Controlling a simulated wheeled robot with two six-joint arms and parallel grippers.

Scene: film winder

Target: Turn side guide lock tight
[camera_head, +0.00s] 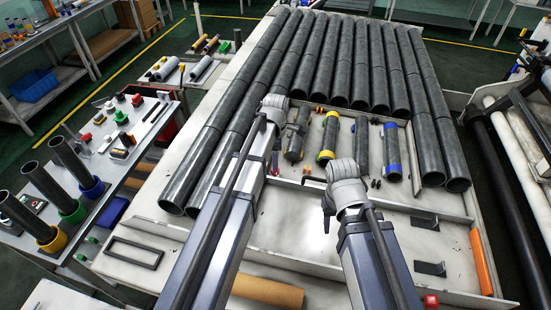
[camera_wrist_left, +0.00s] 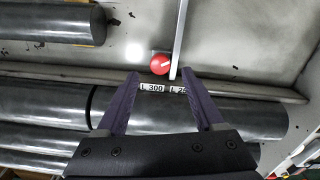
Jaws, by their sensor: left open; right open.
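A round red lock knob (camera_wrist_left: 160,63) with a pale bar mark across it shows in the left wrist view. It sits against the foot of an upright pale guide plate (camera_wrist_left: 179,35). Labels reading "L 300" and a partly hidden "L 2" (camera_wrist_left: 163,88) lie just below it. My left gripper (camera_wrist_left: 161,78) is open, its two dark fingers apart, with the knob ahead of and between the tips in the picture; I see no contact. I cannot make out this knob in the head view. My right gripper (camera_head: 327,221) is open and empty above the pale table.
Long dark tubes (camera_head: 285,70) fill the back and left of the table. Shorter tubes with blue (camera_head: 392,150) and yellow (camera_head: 329,140) bands lie in the middle compartment. A side bench (camera_head: 120,165) stands at left. A bare pale area (camera_head: 300,225) lies between my arms.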

